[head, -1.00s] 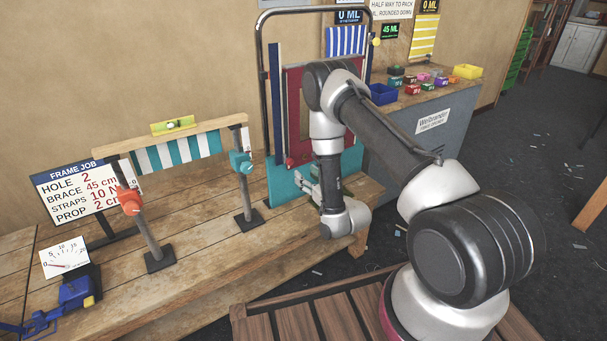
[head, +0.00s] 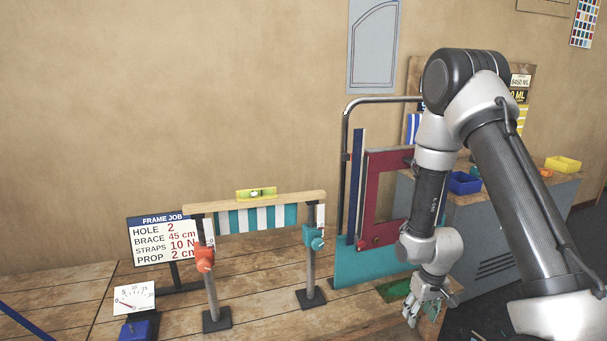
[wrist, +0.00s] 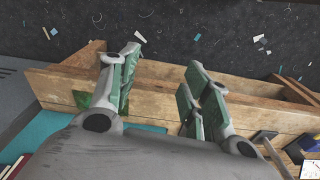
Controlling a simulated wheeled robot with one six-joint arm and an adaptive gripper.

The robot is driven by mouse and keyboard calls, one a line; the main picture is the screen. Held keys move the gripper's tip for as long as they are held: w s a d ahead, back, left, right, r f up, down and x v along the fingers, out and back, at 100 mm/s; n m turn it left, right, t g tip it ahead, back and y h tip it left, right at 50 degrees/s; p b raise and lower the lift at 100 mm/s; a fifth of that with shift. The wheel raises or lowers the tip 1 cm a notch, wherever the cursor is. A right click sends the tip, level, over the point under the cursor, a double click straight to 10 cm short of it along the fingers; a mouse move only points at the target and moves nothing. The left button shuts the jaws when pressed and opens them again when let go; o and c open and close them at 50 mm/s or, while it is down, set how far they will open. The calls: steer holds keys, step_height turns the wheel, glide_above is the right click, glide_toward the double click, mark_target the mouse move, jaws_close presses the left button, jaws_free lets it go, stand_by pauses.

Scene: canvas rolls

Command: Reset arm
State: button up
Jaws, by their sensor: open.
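My gripper (head: 424,310) hangs at the right end of the wooden workbench, in front of the teal panel (head: 370,266). In the wrist view my gripper (wrist: 160,85) has its green-padded fingers spread apart, with nothing between them. Below the fingers in that view is the wooden bench edge (wrist: 235,115), with the dark floor (wrist: 190,30) beyond. My arm is bent, with the forearm pointing down.
A frame with a striped cloth (head: 256,220) and a level (head: 257,194) stands on the bench (head: 265,320). The job sign (head: 160,225) and a dial (head: 135,299) are left. A maroon frame (head: 370,195) leans on a metal rack (head: 345,150). A grey cabinet (head: 490,250) with bins is right.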

steer(key=s+d+r+t, duration=0.1)
steer(key=s+r, duration=0.5)
steer(key=r, duration=0.7)
steer(key=s+d+r+m+t, duration=0.1)
steer(key=s+r, duration=0.6)
steer(key=r, duration=0.6)
steer(key=s+d+r+m+t, duration=0.1)
steer(key=s+r, duration=0.6)
steer(key=r, duration=0.6)
steer(key=shift+s+d+r+t, duration=0.2)
steer(key=shift+d+r+t, duration=0.1)
steer(key=shift+d+r, duration=0.05)
